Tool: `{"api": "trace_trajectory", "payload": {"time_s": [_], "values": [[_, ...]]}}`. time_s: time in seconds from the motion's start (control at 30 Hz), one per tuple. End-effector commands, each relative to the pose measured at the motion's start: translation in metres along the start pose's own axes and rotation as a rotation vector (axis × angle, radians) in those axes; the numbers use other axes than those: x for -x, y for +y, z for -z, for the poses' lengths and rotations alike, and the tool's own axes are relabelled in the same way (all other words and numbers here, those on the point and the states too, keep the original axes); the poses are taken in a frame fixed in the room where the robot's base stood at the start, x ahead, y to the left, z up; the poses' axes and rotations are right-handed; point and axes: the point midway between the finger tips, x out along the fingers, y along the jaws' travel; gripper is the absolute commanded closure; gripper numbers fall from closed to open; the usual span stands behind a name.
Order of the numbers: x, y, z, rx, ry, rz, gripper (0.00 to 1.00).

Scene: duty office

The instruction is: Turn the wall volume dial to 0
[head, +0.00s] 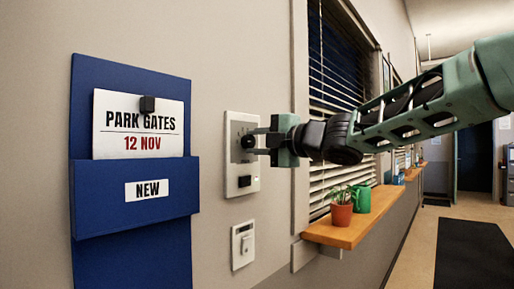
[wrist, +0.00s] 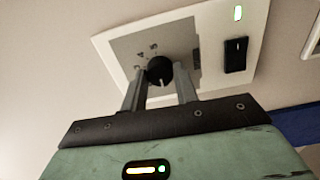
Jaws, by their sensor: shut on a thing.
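The volume dial (wrist: 159,70) is a small black knob on a grey plate in a white wall panel (wrist: 210,30). In the wrist view a pale mark on the knob points toward the bottom of the picture, toward my gripper. Small marks are printed around the knob, too small to read. In the head view the dial (head: 246,141) is partly covered by the fingers. My gripper (head: 252,142) reaches in from the right and is shut on the dial, one finger on each side of it.
A second white switch plate (head: 243,246) is below. A blue notice board (head: 90,180) hangs left. Window blinds (head: 330,75) and a wooden sill (head: 345,233) with a potted plant (head: 341,213) are right.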

Motion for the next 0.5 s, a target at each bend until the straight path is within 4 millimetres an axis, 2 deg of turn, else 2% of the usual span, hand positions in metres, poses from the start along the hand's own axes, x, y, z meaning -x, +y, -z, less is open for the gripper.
{"api": "trace_trajectory", "payload": {"time_s": [0.5], "values": [[-0.0002,-0.0017,-0.0003,0.045,0.000,0.003,0.93]]}}
